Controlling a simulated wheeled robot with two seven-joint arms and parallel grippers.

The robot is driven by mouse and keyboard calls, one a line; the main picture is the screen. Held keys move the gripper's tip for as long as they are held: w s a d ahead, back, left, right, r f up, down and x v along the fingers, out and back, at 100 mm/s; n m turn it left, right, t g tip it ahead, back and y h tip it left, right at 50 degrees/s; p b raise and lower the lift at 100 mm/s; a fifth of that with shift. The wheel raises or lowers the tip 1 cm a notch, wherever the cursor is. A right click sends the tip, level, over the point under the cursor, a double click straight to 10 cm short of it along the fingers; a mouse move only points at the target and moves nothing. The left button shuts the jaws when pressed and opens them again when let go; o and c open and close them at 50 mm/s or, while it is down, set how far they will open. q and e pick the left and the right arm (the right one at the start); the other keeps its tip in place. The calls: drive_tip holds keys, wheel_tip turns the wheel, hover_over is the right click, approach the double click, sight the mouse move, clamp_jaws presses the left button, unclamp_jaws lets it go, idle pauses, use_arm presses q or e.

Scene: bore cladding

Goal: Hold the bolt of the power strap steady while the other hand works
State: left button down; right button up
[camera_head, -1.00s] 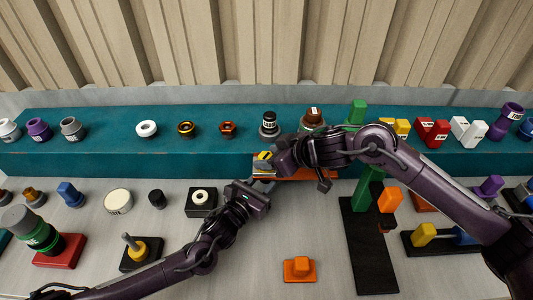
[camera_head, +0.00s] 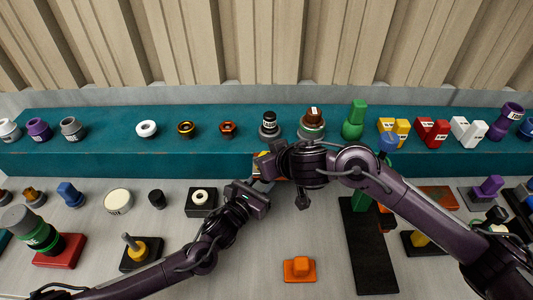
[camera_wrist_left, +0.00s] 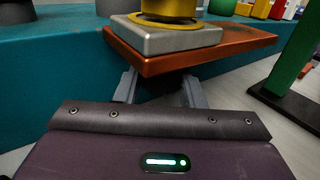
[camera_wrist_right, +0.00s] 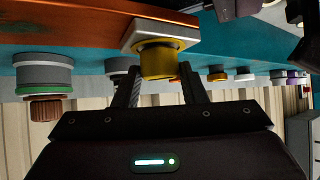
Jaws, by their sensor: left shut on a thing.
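The power strap, an orange-brown bar (camera_wrist_left: 225,42), juts from the front of the teal ledge, with a silver square plate (camera_wrist_left: 165,38) and a yellow round nut (camera_wrist_left: 168,8) on top. In the head view my arm hides most of it. My left gripper (camera_wrist_left: 162,92) reaches under the bar and is shut on the bolt, whose gripped part is dark and mostly hidden. In the right wrist view, which is upside down, the fingers of my right gripper (camera_wrist_right: 160,85) stand on either side of the yellow nut (camera_wrist_right: 158,62). Whether they press on it is unclear.
The teal ledge (camera_head: 100,150) carries several rings, connectors and coloured blocks. A black base (camera_head: 370,255) with a green post stands right of the strap. An orange block (camera_head: 299,268) and a black box with a white ring (camera_head: 201,200) lie on the grey surface below.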

drive_tip(key=c, duration=0.3)
drive_tip(key=shift+w+d+n+g+y, duration=0.15)
drive_tip(key=shift+d+n+g+y, duration=0.1)
drive_tip(key=shift+n+g+y, duration=0.65)
drive_tip(key=shift+c, duration=0.2)
drive_tip(key=n, duration=0.1)
drive_tip(key=n+g+y, duration=0.2)
drive_tip(key=n, duration=0.1)
drive_tip(key=shift+w+d+r, duration=0.1)
drive_tip(key=shift+w, duration=0.15)
drive_tip(key=n+g, duration=0.1)
drive_tip(key=n, duration=0.1)
drive_tip(key=n+g+y, duration=0.1)
drive_tip(key=n+g, duration=0.3)
drive_tip(key=shift+w, duration=0.25)
drive_tip(key=shift+n+g, duration=0.9)
drive_tip(key=shift+n, duration=0.1)
drive_tip(key=o, duration=0.7)
drive_tip(key=shift+o, duration=0.2)
